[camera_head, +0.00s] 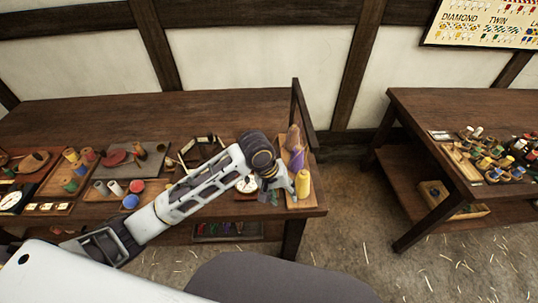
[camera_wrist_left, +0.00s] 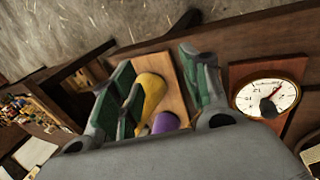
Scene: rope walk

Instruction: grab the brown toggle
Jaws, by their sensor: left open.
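A brown tapered piece (camera_head: 292,137), which may be the brown toggle, stands on a small wooden board (camera_head: 300,202) at the right end of the left table. A purple piece (camera_head: 297,158) and a yellow piece (camera_head: 302,183) stand in line in front of it. My left gripper (camera_head: 276,190) is just left of the board, low over the table. In the left wrist view my left gripper (camera_wrist_left: 163,85) is open, its green-padded fingers spread; the yellow piece (camera_wrist_left: 152,92) and purple piece (camera_wrist_left: 165,123) show between or behind them. The brown piece is not seen there. My right gripper is out of view.
A white dial (camera_head: 247,183) lies just left of my gripper; it also shows in the left wrist view (camera_wrist_left: 266,97). A wooden post (camera_head: 304,115) rises at the table's right end. Spools and trays crowd the left; another table (camera_head: 415,113) stands right across a gap.

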